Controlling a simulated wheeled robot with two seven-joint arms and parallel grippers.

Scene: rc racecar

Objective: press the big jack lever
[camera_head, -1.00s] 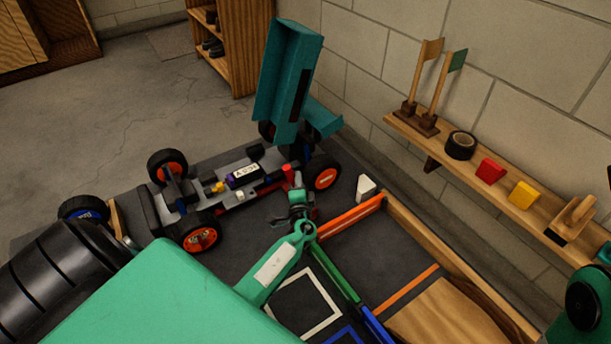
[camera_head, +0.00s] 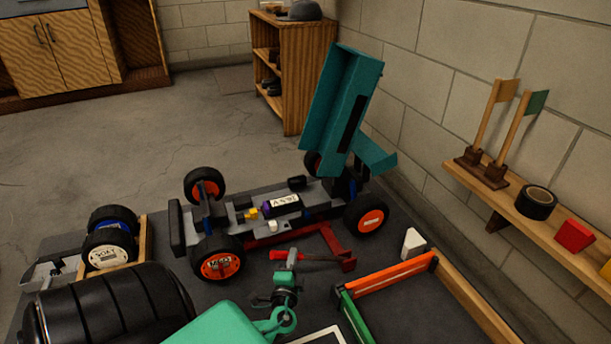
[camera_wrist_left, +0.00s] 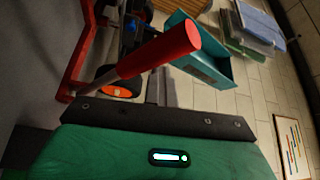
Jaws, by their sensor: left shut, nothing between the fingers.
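The big jack lever (camera_head: 318,258) lies nearly flat beside the car in the head view, its red grip (camera_head: 279,254) toward the left. The red jack frame (camera_head: 338,244) is at its right end, by the car's near side. My left gripper (camera_head: 291,258) is shut and empty, its tips at the lever close to the grip; contact cannot be told. In the left wrist view the red grip (camera_wrist_left: 165,50) and grey shaft cross in front of my left finger (camera_wrist_left: 155,88). My right gripper is not in view.
The RC car (camera_head: 285,205) has its teal body shell (camera_head: 340,100) raised. Loose wheels (camera_head: 110,240) sit in a wooden holder at left. A small white block (camera_head: 413,243) and an orange-and-green edged tray (camera_head: 390,273) are at right. A wall shelf (camera_head: 470,185) holds flags and tape.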

